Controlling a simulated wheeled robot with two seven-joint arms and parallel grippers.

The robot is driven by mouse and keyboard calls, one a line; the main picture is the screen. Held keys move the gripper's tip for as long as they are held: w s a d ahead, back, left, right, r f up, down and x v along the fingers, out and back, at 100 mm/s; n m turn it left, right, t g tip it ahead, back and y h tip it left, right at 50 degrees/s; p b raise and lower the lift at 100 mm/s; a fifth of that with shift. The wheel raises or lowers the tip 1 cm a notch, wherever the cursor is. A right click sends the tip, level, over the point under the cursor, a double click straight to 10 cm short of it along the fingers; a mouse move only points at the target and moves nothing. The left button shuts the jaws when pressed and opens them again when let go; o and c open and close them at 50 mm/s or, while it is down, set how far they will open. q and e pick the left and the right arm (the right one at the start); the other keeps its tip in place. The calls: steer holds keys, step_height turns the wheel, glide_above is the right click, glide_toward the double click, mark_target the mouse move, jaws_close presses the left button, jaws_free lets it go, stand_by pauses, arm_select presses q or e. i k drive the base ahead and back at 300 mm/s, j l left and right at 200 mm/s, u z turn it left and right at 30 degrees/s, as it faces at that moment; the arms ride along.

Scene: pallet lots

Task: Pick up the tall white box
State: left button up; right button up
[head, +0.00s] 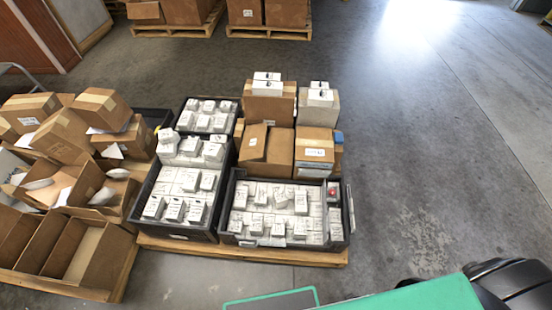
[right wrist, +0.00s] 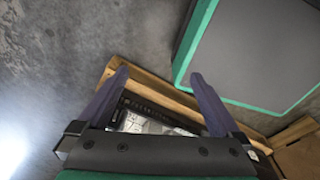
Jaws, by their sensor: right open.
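Many small white boxes stand in black crates on a wooden pallet (head: 240,253) in the head view. White boxes (head: 190,181) fill the left crate (head: 177,230), and others (head: 275,215) fill the front right crate (head: 240,240). A few white boxes (head: 267,86) also sit on top of brown cartons at the back. I cannot tell which one is the tall white box. My right gripper (right wrist: 157,77) is open and empty in the right wrist view. A black crate with white boxes (right wrist: 150,123) shows beyond its fingers, partly hidden. My left gripper is not in view.
Brown cartons (head: 268,150) stand behind the front right crate. Another pallet (head: 75,285) on the left carries open and closed cartons (head: 65,135). More loaded pallets (head: 268,33) stand at the far back. The grey floor on the right (head: 440,150) is clear.

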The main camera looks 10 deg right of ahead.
mark_target(299, 232)
steer(key=k+l, duration=0.25)
steer(key=k, duration=0.2)
steer(key=k+l, duration=0.25)
steer(key=k, duration=0.15)
